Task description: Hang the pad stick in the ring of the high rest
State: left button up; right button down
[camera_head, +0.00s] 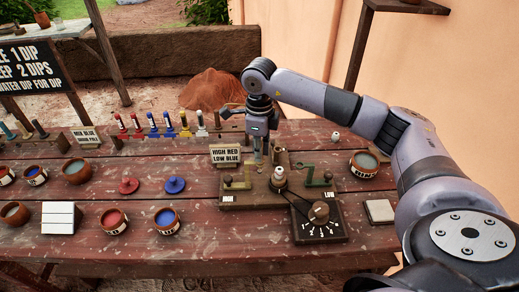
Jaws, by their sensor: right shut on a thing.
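My right gripper (260,134) comes down from above at the middle of the table. It is shut on a thin upright stick (257,149), of which a small greyish-teal part shows below the fingers. I take it for the pad stick; its lower end is hard to make out against the stand behind. The wooden stand (250,200) below has HIGH marked at its left and LOW at its right. A brass-coloured rest (237,182) stands at the HIGH side and a green rest (319,178) at the LOW side. Their rings are too small to make out clearly. My left gripper is out of view.
A dial box (318,222) stands at the stand's front right. Red (114,221) and blue (166,220) pots lie to the left. A rack of coloured sticks (153,130) stands behind. A grey-filled pot (364,163) stands right.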

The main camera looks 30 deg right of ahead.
jog(key=c, duration=1.5)
grip_release()
jog(key=shift+o, duration=0.2)
jog(key=o, duration=0.4)
jog(key=shift+r, duration=0.1)
jog(key=shift+r+p, duration=2.35)
jog(key=shift+r, duration=1.4)
